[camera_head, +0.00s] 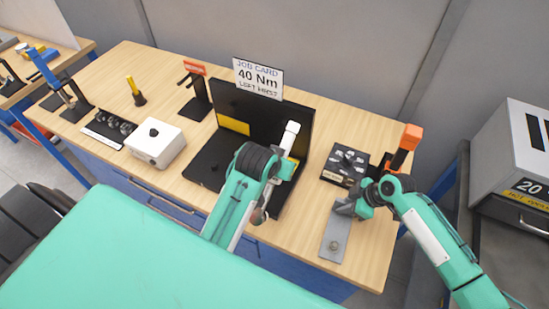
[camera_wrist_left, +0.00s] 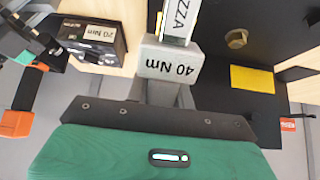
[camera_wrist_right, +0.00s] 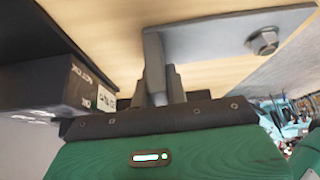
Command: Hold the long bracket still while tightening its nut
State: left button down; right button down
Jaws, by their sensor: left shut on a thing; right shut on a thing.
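The long bracket (camera_head: 335,239) is a grey metal plate with an upturned end, at the right front of the bench. Its nut (camera_head: 333,245) sits near the plate's free end; the right wrist view shows the plate (camera_wrist_right: 215,38) and the hex nut (camera_wrist_right: 263,42). My right gripper (camera_head: 347,207) is shut on the upturned end. My left gripper (camera_head: 278,172) is shut on a torque wrench (camera_head: 291,137) with a white handle, over the black fixture. In the left wrist view its grey block (camera_wrist_left: 168,66) reads 40 Nm. The wrench is apart from the nut; its working end is hidden.
The black fixture (camera_head: 205,165) has a raised back and a job card (camera_head: 258,78) reading 40 Nm, left first. A black box (camera_head: 345,164) and an orange-topped holder (camera_head: 406,142) stand near my right gripper. A white box (camera_head: 157,144) stands left. The front right bench edge is close.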

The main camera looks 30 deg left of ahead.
pick_arm(q)
jog(key=shift+w+d+f+n+g, duration=0.2)
jog(key=shift+d+f+n+g, duration=1.05)
jog(key=shift+d+f+n, duration=0.4)
jog(key=shift+w+d+f+n+g, duration=0.25)
jog(key=shift+d+f+n+g, duration=1.15)
jog(key=shift+n, duration=0.35)
jog(key=shift+w+d+f+n+g, duration=0.2)
jog(key=shift+d+f+n+g, duration=0.95)
jog(key=shift+d+f+n, duration=0.55)
jog(key=shift+f, duration=1.85)
jog(key=shift+w+d+m, duration=1)
jog(key=shift+d, duration=0.05)
